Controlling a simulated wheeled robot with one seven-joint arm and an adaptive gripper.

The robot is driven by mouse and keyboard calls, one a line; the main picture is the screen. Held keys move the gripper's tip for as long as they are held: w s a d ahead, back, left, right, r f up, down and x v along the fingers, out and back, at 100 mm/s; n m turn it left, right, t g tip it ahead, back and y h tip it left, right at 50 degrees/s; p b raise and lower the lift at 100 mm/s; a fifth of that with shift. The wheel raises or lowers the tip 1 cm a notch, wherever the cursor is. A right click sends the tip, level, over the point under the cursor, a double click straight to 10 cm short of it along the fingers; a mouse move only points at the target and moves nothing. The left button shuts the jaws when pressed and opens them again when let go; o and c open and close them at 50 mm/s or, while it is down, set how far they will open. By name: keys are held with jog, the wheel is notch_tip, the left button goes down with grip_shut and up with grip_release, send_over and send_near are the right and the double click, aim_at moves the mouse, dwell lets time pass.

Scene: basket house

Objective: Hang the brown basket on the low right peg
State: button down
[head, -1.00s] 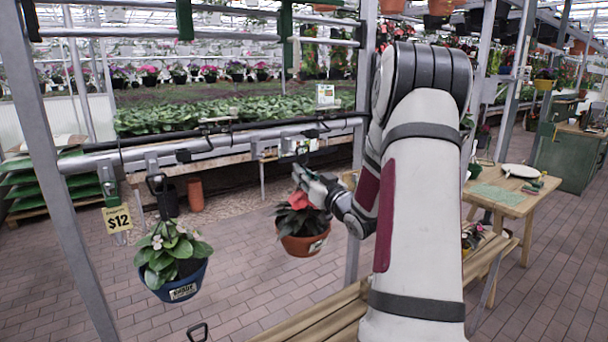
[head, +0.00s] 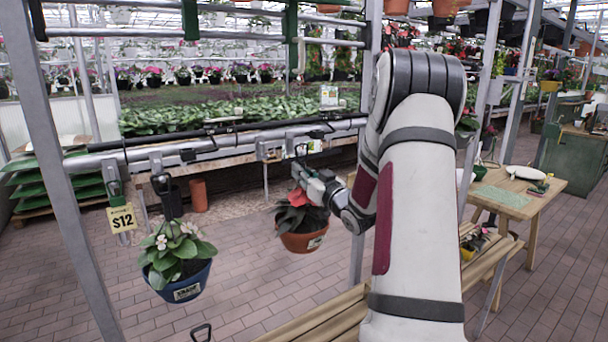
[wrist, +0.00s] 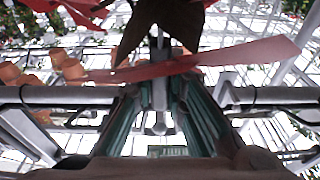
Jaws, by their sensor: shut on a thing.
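The brown basket (head: 302,241) is a terracotta-brown pot with a dark and red-leaved plant, and it hangs roughly upright below my gripper (head: 300,172). My gripper is shut on its hanger; in the wrist view the fingers (wrist: 160,118) close around a grey upright stem, with red and dark leaves crossing in front. The basket is just below and in front of the lower rail (head: 215,143). A pale peg bracket (head: 268,150) shows on the rail's right part, just left of my gripper. Whether the hanger touches a peg is hidden by my gripper.
A blue basket (head: 182,285) with white flowers hangs on the rail's left part, beside a $12 tag (head: 122,218). A grey post (head: 357,258) stands close right of the brown basket. A wooden bench (head: 325,318) lies below.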

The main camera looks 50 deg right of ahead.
jog(key=shift+w+r, duration=0.2)
jog(key=shift+w, duration=0.05)
jog(key=shift+w+d, duration=0.1)
jog(key=shift+w, duration=0.05)
jog(key=shift+w+d, duration=0.15)
jog(key=shift+w, duration=0.45)
jog(key=shift+w+f, duration=0.1)
dwell(0.6)
jog(key=shift+f, duration=0.2)
jog(key=shift+f, duration=0.5)
dwell(0.3)
jog(key=c, duration=1.5)
grip_release()
jog(key=shift+c, duration=0.2)
